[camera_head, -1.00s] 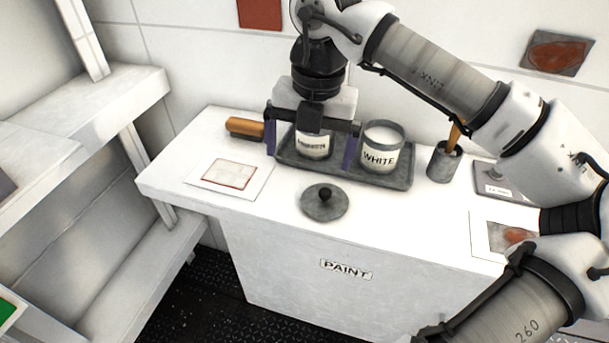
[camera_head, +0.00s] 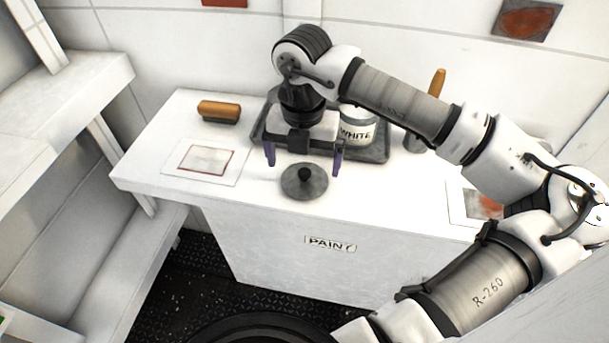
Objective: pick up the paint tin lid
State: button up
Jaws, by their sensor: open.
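The paint tin lid (camera_head: 304,186) is a round grey disc with a dark knob on top. It lies flat on the white counter, in front of the tray. My gripper (camera_head: 304,166) is open, with its two purple fingers spread to the left and right. It hangs over the counter just behind the lid in the picture, the knob showing between and slightly below the fingertips. The gripper is empty. I cannot tell its exact height above the lid.
A dark tray (camera_head: 376,153) behind holds a tin marked WHITE (camera_head: 357,131); my arm hides the tray's middle. A wooden-backed brush (camera_head: 219,111) and a sample card (camera_head: 206,160) lie left. A dark pot (camera_head: 415,142) stands right. The counter (camera_head: 250,193) is clear around the lid.

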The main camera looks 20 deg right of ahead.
aim_at(305, 171)
jog(key=shift+d+f+p, duration=0.15)
jog(key=shift+f+p, duration=0.3)
jog(key=shift+f, duration=1.45)
jog(key=c, duration=0.8)
jog(key=shift+r, duration=0.1)
